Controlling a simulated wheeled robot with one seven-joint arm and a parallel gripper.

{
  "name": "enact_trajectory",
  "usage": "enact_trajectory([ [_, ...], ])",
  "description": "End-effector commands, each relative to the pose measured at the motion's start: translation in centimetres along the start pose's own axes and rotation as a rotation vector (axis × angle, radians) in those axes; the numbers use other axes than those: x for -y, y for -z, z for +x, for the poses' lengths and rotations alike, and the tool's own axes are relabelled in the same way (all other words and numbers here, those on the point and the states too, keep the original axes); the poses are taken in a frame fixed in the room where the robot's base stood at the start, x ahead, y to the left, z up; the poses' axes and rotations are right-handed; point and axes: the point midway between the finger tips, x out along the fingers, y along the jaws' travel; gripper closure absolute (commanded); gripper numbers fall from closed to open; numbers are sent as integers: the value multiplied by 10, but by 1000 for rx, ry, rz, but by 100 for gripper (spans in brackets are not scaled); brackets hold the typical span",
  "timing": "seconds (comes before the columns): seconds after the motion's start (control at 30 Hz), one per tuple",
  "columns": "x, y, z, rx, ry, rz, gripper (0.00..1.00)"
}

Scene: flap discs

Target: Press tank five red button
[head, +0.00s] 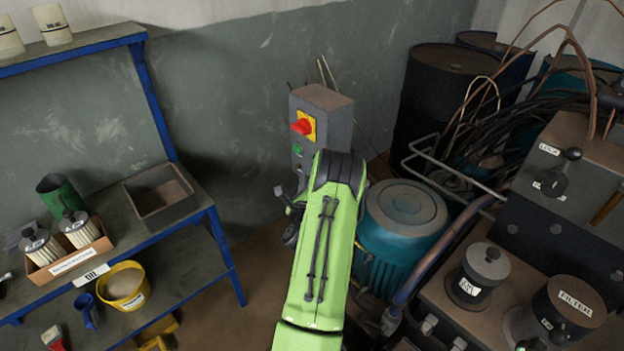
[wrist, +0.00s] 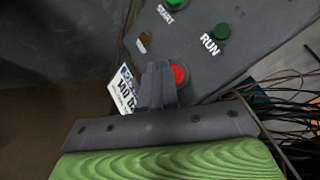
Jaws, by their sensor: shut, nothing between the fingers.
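A red button (wrist: 179,75) sits on a dark grey panel (wrist: 240,60) in the wrist view, partly hidden behind my fingers. My gripper (wrist: 158,72) is shut and empty, its fingertips over the panel just left of the red button. I cannot tell whether they touch it. A white label (wrist: 125,92) lies left of the fingers, partly covered, and I cannot read it fully. In the head view a grey control box (head: 330,112) stands by the wall with a red knob (head: 302,127) on a yellow plate. My green arm hides its lower part.
The panel also carries a green START button (wrist: 175,4), a green RUN lamp (wrist: 222,31) and an amber one (wrist: 146,39). Dark cables (wrist: 280,105) hang at right. A teal motor (head: 400,220) stands right of my arm; a blue-framed shelf (head: 190,265) is left.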

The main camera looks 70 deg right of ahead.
Motion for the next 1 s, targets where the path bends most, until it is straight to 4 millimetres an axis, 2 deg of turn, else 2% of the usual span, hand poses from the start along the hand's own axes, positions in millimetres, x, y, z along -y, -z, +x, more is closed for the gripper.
enact_trajectory([
  [0.47,-7,-6,-9,1,-3,0,100],
  [1.0,-31,-31,-42,1,-4,1,100],
])
